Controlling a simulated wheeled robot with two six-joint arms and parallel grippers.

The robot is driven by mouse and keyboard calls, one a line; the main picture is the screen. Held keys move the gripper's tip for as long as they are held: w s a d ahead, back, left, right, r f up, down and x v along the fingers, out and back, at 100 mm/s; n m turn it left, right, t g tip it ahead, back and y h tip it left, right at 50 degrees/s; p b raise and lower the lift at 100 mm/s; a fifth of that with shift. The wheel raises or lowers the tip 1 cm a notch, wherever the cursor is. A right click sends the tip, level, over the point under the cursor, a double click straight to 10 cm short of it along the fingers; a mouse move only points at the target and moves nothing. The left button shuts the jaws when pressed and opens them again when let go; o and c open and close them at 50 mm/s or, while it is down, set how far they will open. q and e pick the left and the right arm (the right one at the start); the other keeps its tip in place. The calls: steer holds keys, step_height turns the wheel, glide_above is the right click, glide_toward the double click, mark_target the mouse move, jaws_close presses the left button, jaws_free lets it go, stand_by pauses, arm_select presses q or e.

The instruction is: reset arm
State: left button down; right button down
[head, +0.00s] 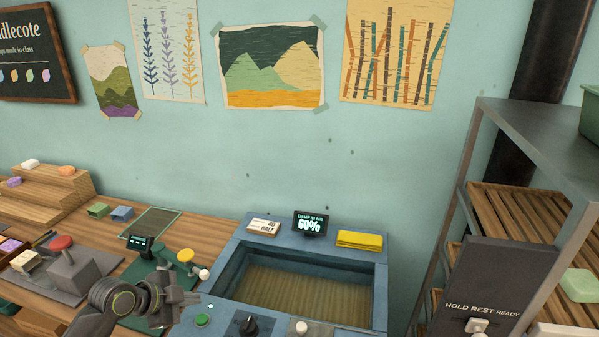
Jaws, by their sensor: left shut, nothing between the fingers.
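My left gripper (190,299) is at the lower middle-left, its arm coming in from the left. Its fingers are shut and empty, pointing right beside the near left corner of the blue basin unit (376,290). It is close to a green button (202,320) on the unit's front panel. My right gripper does not show.
The basin's small display (311,225) reads 60%. A yellow folded cloth (359,240) lies on its back rim. A press with a red knob (62,243) and a stepped soap stand (45,192) are on the wooden counter. A grey metal rack (530,120) stands at right.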

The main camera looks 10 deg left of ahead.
arm_select(q)
steer(key=s+f, duration=0.1)
steer(key=s+d+f+n, duration=0.1)
steer(key=s, duration=0.1)
steer(key=s+d+f+n, duration=0.1)
steer(key=s+f, duration=0.1)
steer(key=shift+s+g+y, duration=0.1)
steer(key=shift+g+y, duration=0.2)
steer(key=shift+y, duration=0.1)
steer(key=s+d+f+n+g+y, duration=0.1)
steer(key=s+n+g+y, duration=0.15)
steer(key=s+n, duration=0.6)
steer(key=s+f+n+g+y, duration=0.1)
steer(key=s+f+n+y, duration=0.2)
steer(key=s, duration=1.1)
step_height(320, 180, down, 27)
steer(key=s+a+n+g+b, duration=0.1)
steer(key=a+n+b, duration=0.1)
steer(key=b, duration=0.1)
steer(key=s+d+f+g+b, duration=0.1)
steer(key=s+d+f+b, duration=0.1)
steer(key=s+f, duration=1.3)
step_height(320, 180, down, 3)
steer(key=shift+r+h+b, duration=0.1)
steer(key=shift+h+b, duration=0.3)
steer(key=shift+h, duration=0.05)
steer(key=shift+s+g, duration=0.1)
steer(key=shift+g, duration=0.15)
